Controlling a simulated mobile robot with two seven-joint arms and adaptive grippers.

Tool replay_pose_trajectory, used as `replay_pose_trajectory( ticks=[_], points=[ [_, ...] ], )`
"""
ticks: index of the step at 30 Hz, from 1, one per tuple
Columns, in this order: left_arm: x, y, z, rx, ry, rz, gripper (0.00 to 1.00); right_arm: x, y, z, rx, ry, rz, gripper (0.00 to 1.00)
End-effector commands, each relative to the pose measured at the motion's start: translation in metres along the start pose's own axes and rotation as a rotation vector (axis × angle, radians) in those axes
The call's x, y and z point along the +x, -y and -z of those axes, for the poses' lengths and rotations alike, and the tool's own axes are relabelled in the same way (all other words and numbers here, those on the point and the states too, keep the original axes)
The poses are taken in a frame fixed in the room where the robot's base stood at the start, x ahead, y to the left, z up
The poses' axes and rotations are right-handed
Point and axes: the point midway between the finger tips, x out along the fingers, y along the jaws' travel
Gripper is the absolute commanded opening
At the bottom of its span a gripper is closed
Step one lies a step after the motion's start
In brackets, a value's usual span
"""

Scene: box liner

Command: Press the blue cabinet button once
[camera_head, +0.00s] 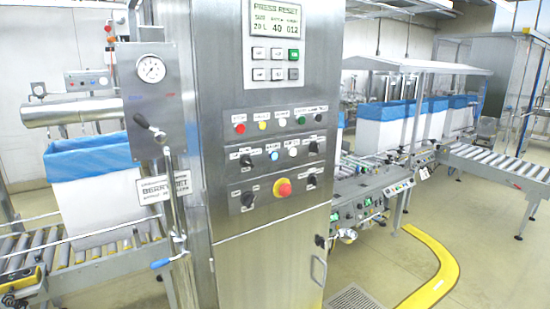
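The blue button (274,155) is a small round push button on the front of a steel cabinet (265,225). It sits in the middle row of controls, between a black rotary switch (246,160) on its left and a white button (292,153) on its right. I cannot tell from this view whether it is pressed in. Nothing covers it. Neither of my grippers shows in the head view.
A red and yellow emergency stop (282,188) is below the blue button. A lit display (278,32) above reads "PRESS RESET". A gauge panel (148,85) with levers stands left. A blue-lined box (95,195) rests on rollers. A yellow floor rail (440,265) curves at right.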

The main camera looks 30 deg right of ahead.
Motion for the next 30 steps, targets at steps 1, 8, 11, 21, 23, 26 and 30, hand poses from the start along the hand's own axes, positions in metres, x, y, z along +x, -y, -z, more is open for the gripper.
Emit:
replay_pose_trajectory(
  ticks=[1, 8, 11, 21, 23, 26, 30],
  points=[
    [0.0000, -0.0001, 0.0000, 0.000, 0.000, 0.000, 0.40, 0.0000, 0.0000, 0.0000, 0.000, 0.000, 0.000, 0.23],
    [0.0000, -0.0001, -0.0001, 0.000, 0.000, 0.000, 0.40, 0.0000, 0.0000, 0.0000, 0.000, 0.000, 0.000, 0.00],
    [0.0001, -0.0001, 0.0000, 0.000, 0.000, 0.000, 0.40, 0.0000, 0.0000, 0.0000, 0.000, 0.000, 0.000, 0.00],
    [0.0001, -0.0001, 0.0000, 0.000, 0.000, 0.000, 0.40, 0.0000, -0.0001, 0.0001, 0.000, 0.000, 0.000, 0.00],
    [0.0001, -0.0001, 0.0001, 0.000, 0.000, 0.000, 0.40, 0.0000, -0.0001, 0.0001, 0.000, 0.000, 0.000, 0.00],
    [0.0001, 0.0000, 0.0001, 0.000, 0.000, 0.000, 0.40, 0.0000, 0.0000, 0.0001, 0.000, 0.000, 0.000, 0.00],
    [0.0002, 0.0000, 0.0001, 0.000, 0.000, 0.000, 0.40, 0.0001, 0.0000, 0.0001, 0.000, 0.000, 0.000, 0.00]
  ],
)
